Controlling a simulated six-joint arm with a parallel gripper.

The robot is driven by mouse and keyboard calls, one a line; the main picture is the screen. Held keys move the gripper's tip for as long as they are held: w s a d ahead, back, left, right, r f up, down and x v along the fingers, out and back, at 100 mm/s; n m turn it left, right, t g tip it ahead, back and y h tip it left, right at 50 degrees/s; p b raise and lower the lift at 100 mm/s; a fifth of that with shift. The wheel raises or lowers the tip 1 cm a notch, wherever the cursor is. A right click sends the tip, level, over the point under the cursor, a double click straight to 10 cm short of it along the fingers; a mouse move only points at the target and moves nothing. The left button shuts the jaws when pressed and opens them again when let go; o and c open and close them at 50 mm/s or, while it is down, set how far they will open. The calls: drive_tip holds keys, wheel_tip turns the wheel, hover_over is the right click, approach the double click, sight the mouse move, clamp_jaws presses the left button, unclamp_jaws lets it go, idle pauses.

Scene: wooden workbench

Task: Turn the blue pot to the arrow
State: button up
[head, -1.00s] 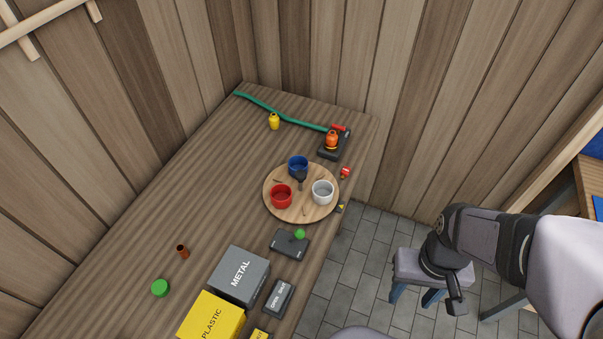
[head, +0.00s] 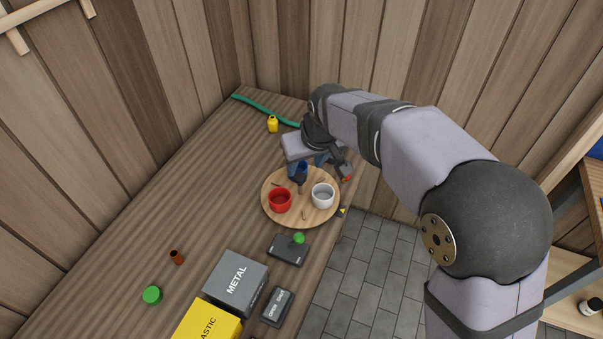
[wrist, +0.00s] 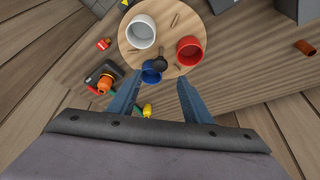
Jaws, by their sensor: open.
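In the head view my gripper (head: 306,170) hides most of the pot. My gripper (wrist: 160,78) is open and empty, with its fingers above the turntable's far edge. In the wrist view the blue pot shows between the fingertips, nearer the left one; I cannot tell whether they touch. A small dark marker with a yellow triangle (head: 342,211), perhaps the arrow, sits by the turntable's right edge.
A red pot (head: 280,200) and a white pot (head: 322,196) share the turntable. A green-button box (head: 287,250) and a METAL box (head: 236,282) stand nearer. The left bench is mostly clear.

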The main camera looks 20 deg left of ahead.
sight(300, 177)
drive_tip(key=shift+p+x, duration=0.65)
drive_tip(key=shift+x, duration=3.05)
clamp_jaws()
